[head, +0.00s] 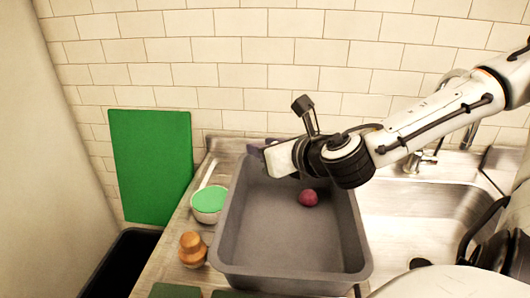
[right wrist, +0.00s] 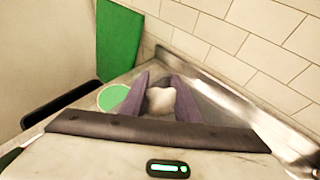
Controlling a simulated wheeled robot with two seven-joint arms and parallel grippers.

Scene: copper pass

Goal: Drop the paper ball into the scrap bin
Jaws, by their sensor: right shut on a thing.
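A white crumpled paper ball (right wrist: 161,99) sits between the two purple fingers of my right gripper (right wrist: 163,97) in the right wrist view, and the gripper is shut on it. In the head view my right gripper (head: 258,147) is over the far left corner of a grey tub, and the ball is hidden there. The scrap bin seems to be the black open bin (head: 122,262) at the lower left, below the counter's left edge; it also shows in the right wrist view (right wrist: 62,103). My left gripper is not in view.
The grey tub (head: 233,237) on the counter holds a dark red round thing (head: 308,198). Left of it are a bowl with a green top (head: 209,204) and an orange-brown knobbed object (head: 192,250). A green board (head: 152,160) stands by the wall. A sink (head: 420,205) is right.

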